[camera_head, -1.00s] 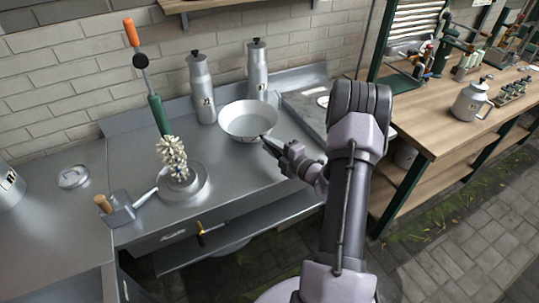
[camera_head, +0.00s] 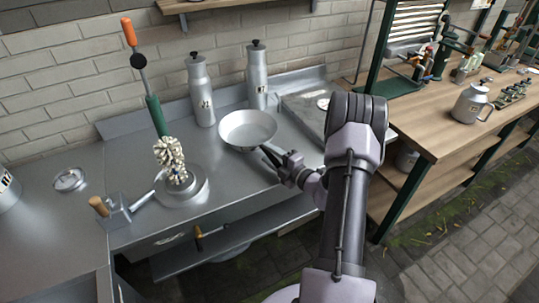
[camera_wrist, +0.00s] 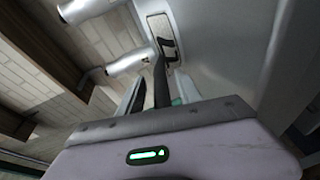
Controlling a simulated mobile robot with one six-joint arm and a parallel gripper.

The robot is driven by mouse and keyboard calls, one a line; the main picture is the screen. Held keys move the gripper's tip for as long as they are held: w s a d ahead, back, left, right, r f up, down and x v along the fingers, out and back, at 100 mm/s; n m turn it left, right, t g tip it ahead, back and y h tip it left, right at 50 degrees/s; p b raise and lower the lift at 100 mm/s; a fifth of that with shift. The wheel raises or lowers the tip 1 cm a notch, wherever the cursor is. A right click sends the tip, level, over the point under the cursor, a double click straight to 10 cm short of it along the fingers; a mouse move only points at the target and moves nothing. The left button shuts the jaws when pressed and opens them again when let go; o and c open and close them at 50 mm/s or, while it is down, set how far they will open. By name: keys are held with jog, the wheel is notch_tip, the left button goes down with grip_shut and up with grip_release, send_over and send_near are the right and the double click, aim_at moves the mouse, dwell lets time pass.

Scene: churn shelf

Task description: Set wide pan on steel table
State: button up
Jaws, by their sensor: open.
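The wide pan (camera_head: 248,132), a shallow pale metal bowl, appears to rest upright on the steel table (camera_head: 235,178), in front of the two tall bottles. My gripper (camera_head: 267,153) is open at the pan's front right edge. Its dark fingertips lie very close to the rim; whether they touch it I cannot tell.
Two steel bottles (camera_head: 201,92) (camera_head: 257,78) stand behind the pan. A wooden bench (camera_head: 430,130) is at the right. Bare table lies front-left of the pan.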

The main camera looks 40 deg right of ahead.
jog(key=s+r+p, duration=0.1)
jog(key=s+p, duration=0.2)
jog(key=s, duration=0.9)
jog(key=w+a+r+n+g+y, duration=0.25)
jog(key=a+r+n+y, duration=0.3)
jog(key=a+n, duration=0.4)
jog(key=w+a+r+n+g+y, duration=0.2)
jog(key=a+r+n+g+y, duration=0.2)
jog(key=a+r+n, duration=0.5)
jog(key=s+a+r+n+g+h, duration=0.15)
jog(key=s+a+n+g, duration=0.25)
jog(key=a+n, duration=0.4)
jog(key=s+a+r+n+g, duration=0.2)
jog(key=s+a+n+g, duration=0.25)
jog(key=a+n, duration=0.3)
jog(key=s+r+n+t+h, duration=0.3)
jog(key=s+r+n+h, duration=0.2)
jog(key=n, duration=1.2)
jog(key=s+h, duration=0.1)
jog(key=s, duration=0.2)
jog(key=shift+s+a+t+h+b, duration=0.3)
jog(key=shift+s+a, duration=0.05)
jog(key=shift+a, duration=0.05)
